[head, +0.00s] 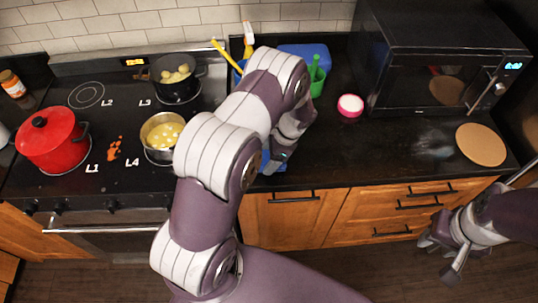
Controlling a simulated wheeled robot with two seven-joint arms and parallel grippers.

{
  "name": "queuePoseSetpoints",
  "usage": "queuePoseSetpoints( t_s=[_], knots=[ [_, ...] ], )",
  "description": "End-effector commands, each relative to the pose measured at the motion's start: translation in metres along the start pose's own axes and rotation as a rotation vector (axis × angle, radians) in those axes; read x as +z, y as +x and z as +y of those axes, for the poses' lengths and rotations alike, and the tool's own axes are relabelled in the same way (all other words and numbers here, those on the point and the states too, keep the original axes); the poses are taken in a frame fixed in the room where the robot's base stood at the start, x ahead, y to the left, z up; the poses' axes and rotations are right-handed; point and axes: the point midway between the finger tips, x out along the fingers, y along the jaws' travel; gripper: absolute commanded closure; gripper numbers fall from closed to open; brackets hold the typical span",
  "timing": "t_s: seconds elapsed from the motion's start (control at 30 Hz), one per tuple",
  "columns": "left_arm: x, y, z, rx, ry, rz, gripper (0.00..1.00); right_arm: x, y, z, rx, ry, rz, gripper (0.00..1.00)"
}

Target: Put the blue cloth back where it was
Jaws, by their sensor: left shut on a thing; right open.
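A patch of blue cloth (266,161) shows at the front edge of the dark counter, beside my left gripper (279,160). My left gripper is shut on the cloth and points down just above or at the counter. My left forearm and wrist hide most of the cloth, and I cannot tell if it touches the counter. My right gripper (441,258) is open and empty, low in front of the wooden cabinets at the right.
A pink-white bowl (350,105), round board (481,145) and microwave (430,75) are right. Left, the stove holds a red pot (50,140), two pans and an orange spill (115,148).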

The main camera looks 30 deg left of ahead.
Motion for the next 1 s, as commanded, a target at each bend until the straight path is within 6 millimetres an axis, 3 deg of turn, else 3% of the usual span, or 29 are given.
queuePoseSetpoints(
  t_s=[0.13,0.47,0.5,0.53,0.8,0.87,1.0],
  knots=[
    [-0.006,0.013,-0.001,-0.002,0.000,0.000,0.59,-0.001,-0.008,0.000,0.000,0.000,0.000,0.57],
    [-0.009,0.019,-0.001,-0.002,-0.001,0.000,0.59,0.000,-0.001,0.000,0.000,0.000,0.000,0.57],
    [-0.008,0.017,-0.001,-0.002,-0.001,0.000,0.13,0.000,-0.003,0.000,0.000,0.000,0.000,0.57],
    [-0.008,0.017,-0.001,-0.002,-0.001,0.000,0.03,0.000,-0.004,0.000,0.000,0.000,0.000,0.57],
    [-0.008,0.015,-0.001,-0.002,-0.001,0.000,0.01,-0.001,-0.004,0.000,0.000,0.000,0.000,0.57],
    [-0.005,0.010,-0.001,-0.002,-0.001,0.000,0.01,-0.001,-0.010,0.000,0.000,0.000,0.000,0.57],
    [-0.009,-0.010,-0.002,-0.007,-0.001,0.003,0.01,0.001,0.007,0.000,0.000,0.000,0.000,0.57]
  ],
)
